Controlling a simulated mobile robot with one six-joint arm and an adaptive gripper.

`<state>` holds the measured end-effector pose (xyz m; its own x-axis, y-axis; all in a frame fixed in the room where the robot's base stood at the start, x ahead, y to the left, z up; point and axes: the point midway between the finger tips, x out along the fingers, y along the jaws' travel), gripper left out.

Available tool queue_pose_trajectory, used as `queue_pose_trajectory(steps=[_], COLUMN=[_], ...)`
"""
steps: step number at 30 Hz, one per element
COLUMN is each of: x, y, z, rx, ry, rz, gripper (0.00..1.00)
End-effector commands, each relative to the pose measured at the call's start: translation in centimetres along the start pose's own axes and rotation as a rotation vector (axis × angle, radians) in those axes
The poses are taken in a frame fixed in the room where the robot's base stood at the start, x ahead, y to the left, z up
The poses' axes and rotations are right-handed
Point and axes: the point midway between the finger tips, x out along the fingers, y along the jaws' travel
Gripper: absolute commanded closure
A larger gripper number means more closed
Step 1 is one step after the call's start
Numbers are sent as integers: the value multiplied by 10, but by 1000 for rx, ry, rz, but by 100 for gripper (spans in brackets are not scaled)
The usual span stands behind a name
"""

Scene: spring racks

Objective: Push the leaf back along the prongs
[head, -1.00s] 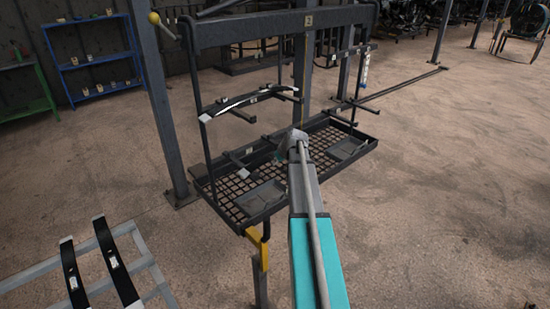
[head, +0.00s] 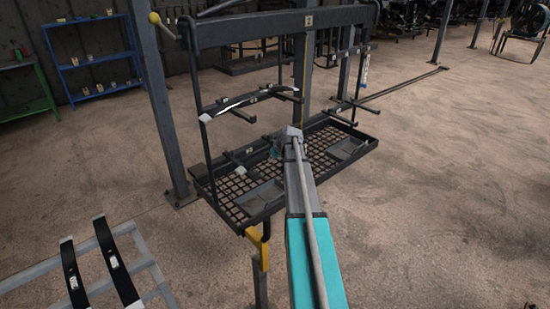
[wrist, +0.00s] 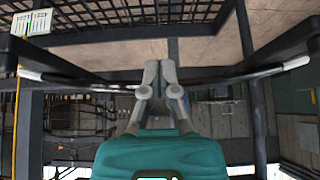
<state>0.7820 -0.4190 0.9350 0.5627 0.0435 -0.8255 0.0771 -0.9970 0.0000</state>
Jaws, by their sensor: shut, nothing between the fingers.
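A dark leaf spring (wrist: 105,86) with pale ends spans the wrist view between two dark prongs (wrist: 284,43). In the head view my gripper is mostly hidden behind my wrist.
The rack's mesh tray (head: 240,205) lies below the lower prongs. Rack uprights (head: 203,110) stand close on either side. Two black leaves (head: 75,275) lie on a grey stand at the lower left. The floor to the right is open.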

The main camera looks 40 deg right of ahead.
Motion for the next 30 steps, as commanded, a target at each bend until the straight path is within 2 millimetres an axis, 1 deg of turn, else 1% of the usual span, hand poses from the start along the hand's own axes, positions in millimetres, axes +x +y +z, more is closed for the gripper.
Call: queue_pose_trajectory(steps=[30], x=[16], y=[1], z=[-24], rx=[1], ry=[1], rz=[0], gripper=[100])
